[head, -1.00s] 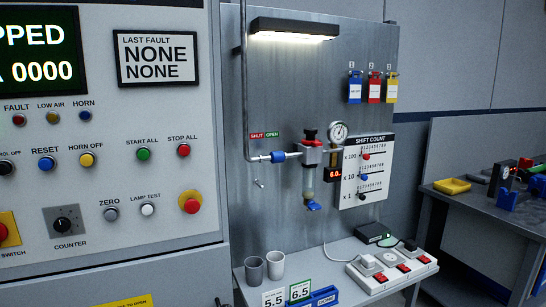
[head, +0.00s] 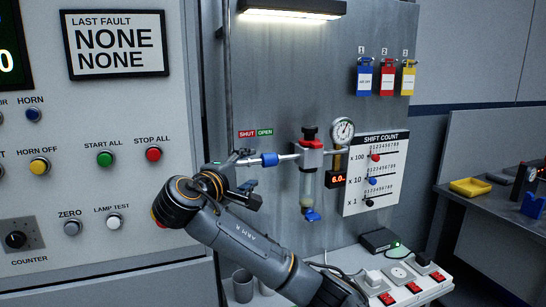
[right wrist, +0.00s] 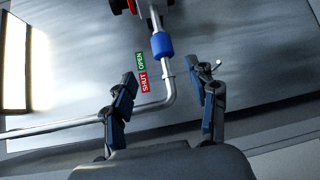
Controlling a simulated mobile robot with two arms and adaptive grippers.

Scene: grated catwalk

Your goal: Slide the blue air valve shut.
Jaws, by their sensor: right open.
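The blue air valve (head: 269,160) is a blue sleeve on a thin horizontal pipe on the metal panel. It sits below the green OPEN label (head: 265,132), right of the red SHUT label (head: 248,134). My right gripper (head: 246,173) is open and empty, left of and slightly below the sleeve, near the pipe's bend. In the right wrist view the sleeve (right wrist: 162,46) lies beyond my open fingers (right wrist: 166,82), apart from both. The pipe bend shows between the fingers. My left gripper is out of view.
A red-topped filter unit (head: 311,150) and round gauge (head: 342,130) adjoin the pipe on the right. The button cabinet (head: 115,190) stands close on the left. Below is a shelf with a power strip (head: 405,285) and grey cups (head: 242,286).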

